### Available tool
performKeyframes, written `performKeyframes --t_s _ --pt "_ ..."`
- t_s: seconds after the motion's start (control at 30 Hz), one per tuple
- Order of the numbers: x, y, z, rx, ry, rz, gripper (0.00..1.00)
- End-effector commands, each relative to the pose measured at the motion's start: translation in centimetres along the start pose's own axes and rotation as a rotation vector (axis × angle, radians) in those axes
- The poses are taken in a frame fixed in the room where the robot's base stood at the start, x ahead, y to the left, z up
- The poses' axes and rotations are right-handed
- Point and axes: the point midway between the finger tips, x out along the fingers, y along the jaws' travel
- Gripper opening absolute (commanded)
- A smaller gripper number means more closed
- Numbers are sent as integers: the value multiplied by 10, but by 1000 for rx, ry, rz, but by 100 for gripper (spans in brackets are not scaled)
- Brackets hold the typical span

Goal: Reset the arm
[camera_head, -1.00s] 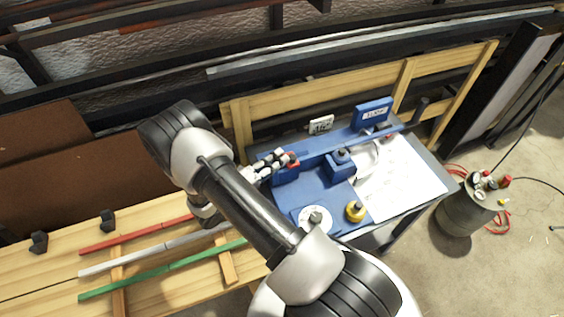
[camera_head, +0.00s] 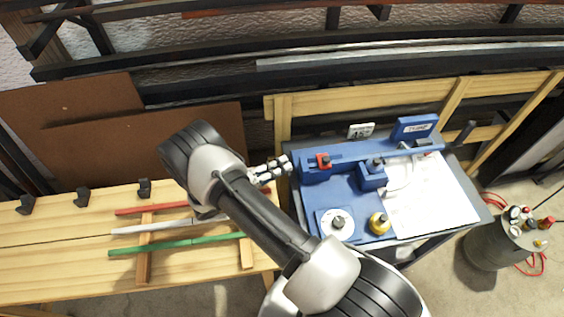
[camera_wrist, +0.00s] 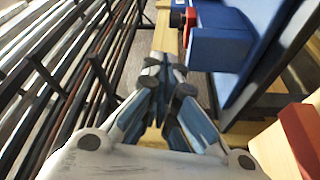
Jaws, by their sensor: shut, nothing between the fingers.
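My gripper (camera_head: 284,164) is shut and empty, just left of the blue bench fixture (camera_head: 345,190). In the wrist view my gripper (camera_wrist: 163,66) shows its fingertips together, pointing toward the gap beside the blue fixture (camera_wrist: 222,48). A red lath (camera_head: 152,209), a grey lath (camera_head: 150,226) and a green lath (camera_head: 175,246) lie on the wooden table (camera_head: 60,262), partly hidden behind my arm. The red lath's end (camera_wrist: 303,138) seems to show at the right edge of the wrist view.
The cart carries a white sheet (camera_head: 430,195), a yellow round part (camera_head: 379,223) and a round disc (camera_head: 336,222). A gas cylinder (camera_head: 490,248) with hoses stands at the right. Black brackets (camera_head: 83,198) line the table's back edge. Metal racks (camera_wrist: 75,75) fill the wrist view's left.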

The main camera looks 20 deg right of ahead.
Motion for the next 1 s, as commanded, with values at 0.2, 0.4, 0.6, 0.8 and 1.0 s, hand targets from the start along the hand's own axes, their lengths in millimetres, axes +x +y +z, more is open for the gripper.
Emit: performKeyframes --t_s 0.2,0.4,0.6,0.8,1.0 --pt "0 0 0 0 0 0 0" --pt "5 20 -4 -14 -60 -33 0" --pt "19 86 -2 -80 -257 -195 0" --pt "25 153 20 -135 -422 -439 0" --pt "20 210 50 -147 -500 -724 0"
